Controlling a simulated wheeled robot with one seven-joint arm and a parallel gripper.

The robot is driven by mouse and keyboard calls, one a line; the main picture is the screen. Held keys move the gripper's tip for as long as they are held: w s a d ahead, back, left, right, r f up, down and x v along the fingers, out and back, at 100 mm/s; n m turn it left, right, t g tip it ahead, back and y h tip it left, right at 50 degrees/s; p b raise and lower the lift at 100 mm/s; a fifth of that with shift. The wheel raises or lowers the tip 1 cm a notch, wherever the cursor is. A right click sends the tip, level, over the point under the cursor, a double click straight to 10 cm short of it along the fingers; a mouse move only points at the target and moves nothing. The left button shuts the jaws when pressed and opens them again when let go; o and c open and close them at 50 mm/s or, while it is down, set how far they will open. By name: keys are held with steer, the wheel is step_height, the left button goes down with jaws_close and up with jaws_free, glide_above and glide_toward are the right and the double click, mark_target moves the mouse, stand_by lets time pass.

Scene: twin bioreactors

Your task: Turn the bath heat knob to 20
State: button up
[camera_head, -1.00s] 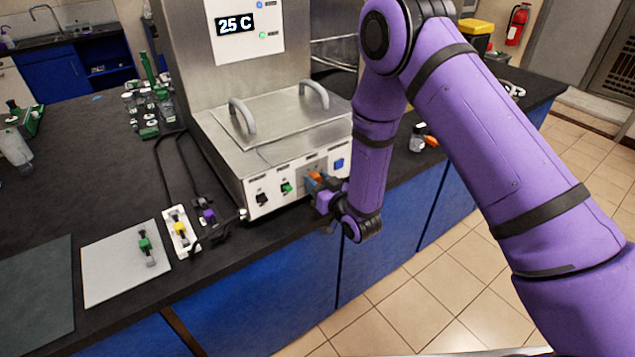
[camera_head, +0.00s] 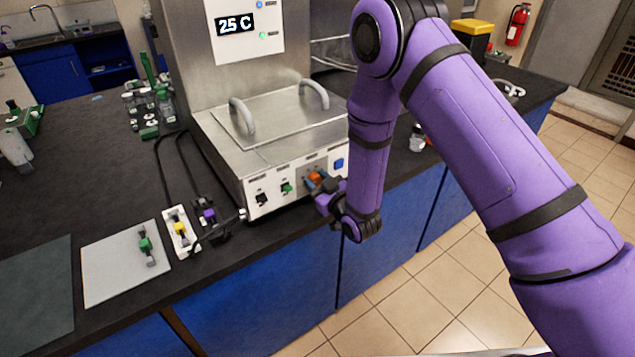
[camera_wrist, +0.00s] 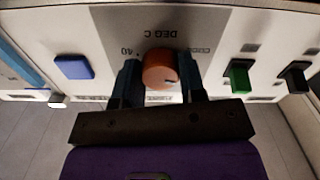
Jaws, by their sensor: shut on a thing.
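The bath heat knob is an orange round knob on the front panel of the steel bath (camera_head: 270,165). In the wrist view the knob (camera_wrist: 160,70) sits between the two fingers of my gripper (camera_wrist: 160,88), under an upside-down "DEG C" label. My gripper (camera_head: 318,183) is shut on the knob, with one finger on each side. A small dark mark shows on the knob's rim near its lower edge. The display (camera_head: 235,23) above the bath reads 25 C. Most of the dial scale is hidden by the knob and fingers.
A blue switch (camera_wrist: 74,67), a green switch (camera_wrist: 240,76) and a black switch (camera_wrist: 293,75) flank the knob on the panel. A white power strip (camera_head: 181,232) and a pale grey board (camera_head: 110,270) lie on the black bench at left.

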steer(key=o, duration=0.9)
steer(key=shift+s, duration=0.1)
steer(key=v, duration=1)
steer(key=shift+s+d, duration=0.25)
steer(key=shift+d, duration=0.05)
